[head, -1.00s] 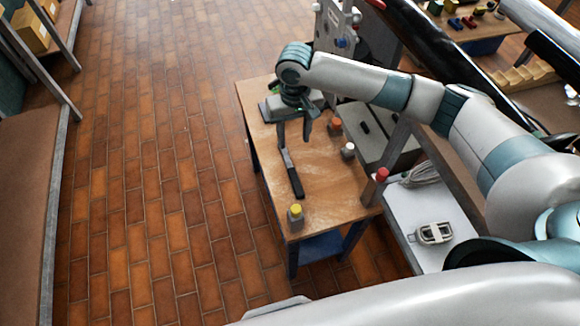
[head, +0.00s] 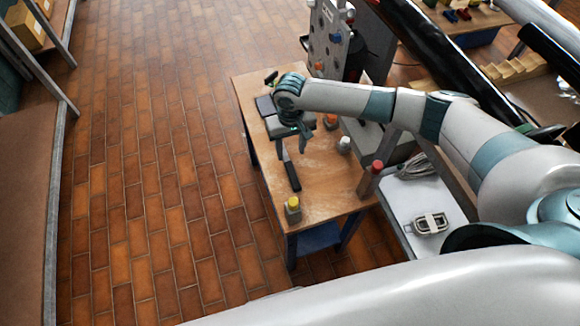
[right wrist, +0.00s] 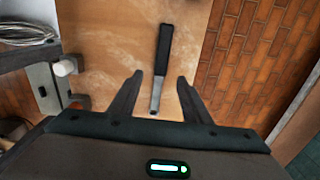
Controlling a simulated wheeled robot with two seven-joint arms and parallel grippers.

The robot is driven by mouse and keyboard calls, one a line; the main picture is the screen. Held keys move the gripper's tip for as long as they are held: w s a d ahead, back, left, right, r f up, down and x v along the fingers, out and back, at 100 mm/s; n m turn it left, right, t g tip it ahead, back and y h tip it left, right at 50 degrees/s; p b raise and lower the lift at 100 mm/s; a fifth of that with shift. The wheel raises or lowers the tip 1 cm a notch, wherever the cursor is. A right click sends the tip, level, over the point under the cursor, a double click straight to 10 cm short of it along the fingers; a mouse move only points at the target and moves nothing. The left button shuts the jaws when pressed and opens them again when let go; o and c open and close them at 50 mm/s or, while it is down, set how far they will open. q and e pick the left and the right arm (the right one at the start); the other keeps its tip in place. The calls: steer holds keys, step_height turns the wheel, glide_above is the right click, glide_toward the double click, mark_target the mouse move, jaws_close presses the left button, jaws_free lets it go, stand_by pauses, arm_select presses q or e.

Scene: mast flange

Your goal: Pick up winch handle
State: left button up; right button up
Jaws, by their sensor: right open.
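The winch handle (head: 291,174) lies on the wooden table (head: 325,180) and has a dark grip and a grey metal bar. In the right wrist view the winch handle (right wrist: 162,60) lies lengthwise, black grip away from me and metal end toward my gripper. My right gripper (head: 290,149) is above the table at the bar end of the handle. Its two fingers (right wrist: 157,85) are spread, with the metal bar showing between them and nothing held. In the head view the arm and gripper hide part of the bar end. My left gripper is not in view.
A grey panel (head: 328,38) rises behind. Tiled floor lies open at left.

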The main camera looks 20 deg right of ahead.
mark_target(290, 167)
steer(key=shift+f, duration=1.75)
steer(key=shift+f+p, duration=0.1)
steer(key=shift+p, duration=0.25)
steer(key=shift+a+f+p, duration=0.1)
steer(key=shift+f+p, duration=0.3)
steer(key=shift+f, duration=0.25)
steer(key=shift+f+p, duration=0.35)
steer(key=shift+f, duration=1.5)
jaws_close()
